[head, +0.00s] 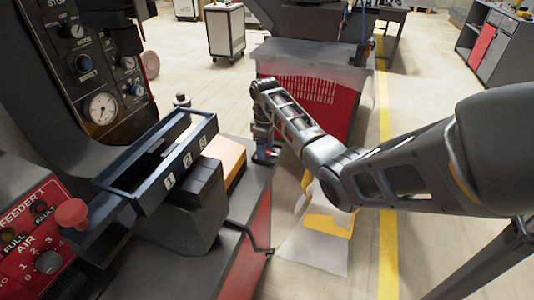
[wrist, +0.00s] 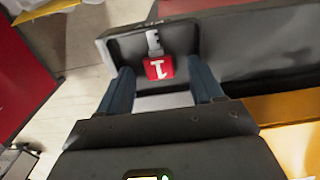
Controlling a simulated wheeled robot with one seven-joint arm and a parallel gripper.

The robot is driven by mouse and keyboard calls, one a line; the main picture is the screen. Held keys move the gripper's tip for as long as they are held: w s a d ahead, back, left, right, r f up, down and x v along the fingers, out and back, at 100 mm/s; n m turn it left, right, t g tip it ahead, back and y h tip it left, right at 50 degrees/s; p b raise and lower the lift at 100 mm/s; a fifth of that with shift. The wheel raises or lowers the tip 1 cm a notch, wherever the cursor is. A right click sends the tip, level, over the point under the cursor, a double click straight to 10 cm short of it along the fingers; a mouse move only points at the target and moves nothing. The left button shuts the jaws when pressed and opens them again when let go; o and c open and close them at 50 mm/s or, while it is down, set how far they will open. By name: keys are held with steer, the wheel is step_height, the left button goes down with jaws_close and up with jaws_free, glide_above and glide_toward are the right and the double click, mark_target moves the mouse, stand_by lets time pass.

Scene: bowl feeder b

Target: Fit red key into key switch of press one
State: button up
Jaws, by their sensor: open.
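The red key (wrist: 159,68) shows in the wrist view, with a white 1 on its red head and a short grey toothed shaft pointing away from my gripper. It lies in a small dark tray (wrist: 111,47) at the grey machine's corner. My gripper (wrist: 162,76) is open, with its blue fingers on either side of the red head. I cannot tell whether they touch it. In the head view my gripper (head: 265,147) is at the bench's far corner, with a bit of red at it. The dark control panel (head: 88,75) has knobs and a gauge; I cannot make out which part is the key switch.
A blue-framed rack (head: 160,160) with numbered slots stands left of my gripper. A yellow block (head: 228,155) lies between them. A red feeder panel (head: 35,235) with a red button is at lower left. A red bin (head: 325,105) stands behind; the floor to the right is mostly open.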

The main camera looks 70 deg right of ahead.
steer(key=shift+c, duration=0.4)
steer(key=c, duration=1)
